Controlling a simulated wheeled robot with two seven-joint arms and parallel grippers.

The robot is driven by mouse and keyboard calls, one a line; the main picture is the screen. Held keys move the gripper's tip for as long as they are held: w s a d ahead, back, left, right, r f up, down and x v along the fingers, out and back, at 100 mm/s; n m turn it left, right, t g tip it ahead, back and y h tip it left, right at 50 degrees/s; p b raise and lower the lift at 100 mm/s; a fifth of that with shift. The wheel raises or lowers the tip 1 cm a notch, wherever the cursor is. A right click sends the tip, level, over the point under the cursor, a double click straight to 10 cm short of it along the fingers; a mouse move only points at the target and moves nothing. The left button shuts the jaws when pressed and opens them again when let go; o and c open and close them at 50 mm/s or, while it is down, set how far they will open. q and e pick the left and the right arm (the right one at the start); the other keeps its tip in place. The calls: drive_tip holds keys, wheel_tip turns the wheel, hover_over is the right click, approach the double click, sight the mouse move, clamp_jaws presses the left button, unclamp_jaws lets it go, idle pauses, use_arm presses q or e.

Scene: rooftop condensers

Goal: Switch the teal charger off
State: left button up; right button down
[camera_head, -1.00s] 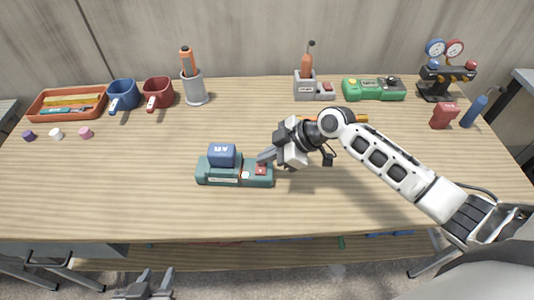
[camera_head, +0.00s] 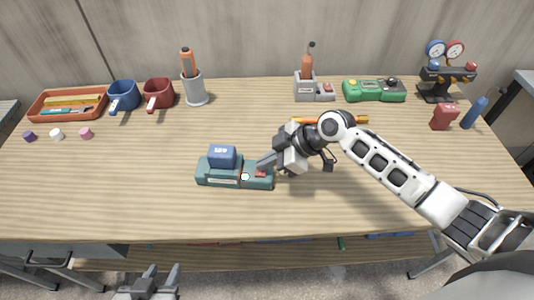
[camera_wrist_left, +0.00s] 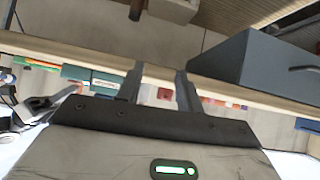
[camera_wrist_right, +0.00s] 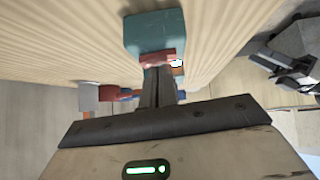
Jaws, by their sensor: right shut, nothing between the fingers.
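The teal charger (camera_head: 207,180) lies on the bench with a blue battery (camera_head: 223,156) seated on its left part. A red switch (camera_head: 261,173) is on its right part, beside a small round white mark (camera_head: 245,176). My right gripper (camera_head: 262,164) is shut and empty, its tips at the red switch and partly covering it. The right wrist view shows the charger (camera_wrist_right: 150,32) and the switch (camera_wrist_right: 152,58) just beyond the fingertips; contact is hard to tell. My left gripper (camera_head: 158,277) is open and empty, below the bench's front edge; its fingers (camera_wrist_left: 159,85) stand apart.
A green charger (camera_head: 374,91) and a grey holder (camera_head: 305,87) stand at the back. An orange tool (camera_head: 350,119) lies behind my right arm. Mugs, a pen cup (camera_head: 196,90) and a red tray (camera_head: 45,112) are back left. The front bench is clear.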

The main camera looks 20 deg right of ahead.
use_arm(q)
drive_tip(key=shift+w+r, duration=0.15)
drive_tip(key=shift+w, duration=0.1)
use_arm(e)
drive_tip(key=shift+s, duration=0.15)
drive_tip(key=shift+r+p, duration=0.3)
wheel_tip(320, 180, up, 3)
drive_tip(key=shift+s+a+r+p, duration=0.1)
drive_tip(key=shift+a+p, duration=0.05)
drive_tip(key=shift+p, duration=0.95)
use_arm(q)
drive_tip(key=shift+s+a+b, duration=0.1)
drive_tip(key=shift+s+b, duration=0.2)
drive_tip(key=shift+b, duration=0.55)
use_arm(e)
drive_tip(key=v, duration=1)
drive_tip(key=shift+s, duration=0.3)
use_arm(q)
drive_tip(key=shift+f, duration=0.2)
